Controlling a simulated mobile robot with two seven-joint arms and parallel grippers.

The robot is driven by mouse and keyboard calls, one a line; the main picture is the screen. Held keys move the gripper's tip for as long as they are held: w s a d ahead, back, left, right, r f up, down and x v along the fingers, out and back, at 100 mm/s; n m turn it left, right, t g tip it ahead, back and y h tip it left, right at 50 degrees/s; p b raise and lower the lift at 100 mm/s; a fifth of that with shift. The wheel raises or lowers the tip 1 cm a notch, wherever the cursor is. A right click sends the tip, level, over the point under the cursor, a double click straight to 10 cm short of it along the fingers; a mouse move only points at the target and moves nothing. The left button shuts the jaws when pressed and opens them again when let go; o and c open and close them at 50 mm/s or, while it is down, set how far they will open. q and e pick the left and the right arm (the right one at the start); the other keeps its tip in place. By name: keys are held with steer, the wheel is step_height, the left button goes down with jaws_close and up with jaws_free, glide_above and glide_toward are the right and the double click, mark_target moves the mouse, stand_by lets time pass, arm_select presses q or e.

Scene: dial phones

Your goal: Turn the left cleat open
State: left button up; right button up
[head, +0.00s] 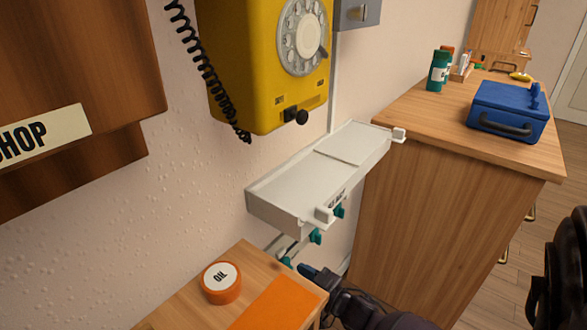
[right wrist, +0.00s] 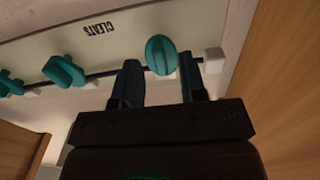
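A row of teal cleats hangs along the front of a white panel. In the right wrist view, which appears upside down, the "CLEATS" label (right wrist: 99,30) is inverted. The end cleat (right wrist: 162,55) at the picture's right stands nearly upright; the middle cleat (right wrist: 65,71) and another cleat (right wrist: 10,84) are turned differently. My right gripper (right wrist: 161,74) is open, its two fingers apart, with the end cleat lined up between or just past the tips. I cannot tell whether they touch. In the head view the right gripper (head: 303,268) is close to the lowest cleat (head: 287,262). My left gripper is not in view.
The white shelf (head: 310,180) is above the gripper, below the yellow dial phone (head: 262,65). A wooden cabinet (head: 450,215) with a blue case (head: 508,110) stands right.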

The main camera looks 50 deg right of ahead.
steer(key=shift+w, duration=0.65)
steer(key=shift+c, duration=0.4)
jaws_close()
steer(key=shift+r+n, duration=0.1)
steer(key=shift+n, duration=0.3)
steer(key=shift+s+f+n, duration=0.1)
steer(key=shift+n, duration=5.4)
steer(key=shift+f+n, duration=0.1)
steer(key=shift+n, duration=5.4)
